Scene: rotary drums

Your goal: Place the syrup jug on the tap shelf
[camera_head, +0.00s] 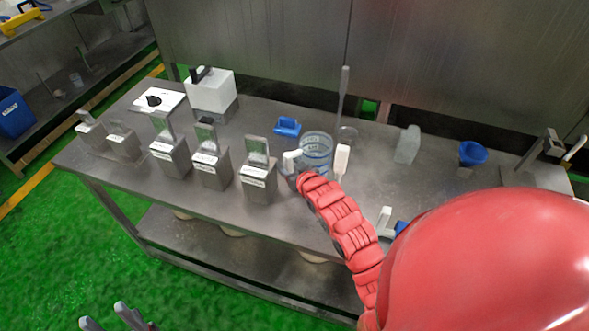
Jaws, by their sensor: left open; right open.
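A clear, bluish round jug (317,143) with a small label stands upright on the steel table, right of centre. It looks like the syrup jug, but its label is too small to read. My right gripper (317,160) is open, with one pale finger on each side of the jug; I cannot tell whether they touch it. My red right arm hides the table in front of it. My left gripper (105,317) is open and empty at the bottom left, over the green floor and away from the table. I cannot tell which surface is the tap shelf.
Several labelled steel containers (258,182) stand left of the jug. A blue holder (287,128) is just behind it, and an upright rod (343,95) rises behind right. A translucent block (407,145) and blue funnel (473,153) stand further right. A lower shelf (215,243) runs beneath the table.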

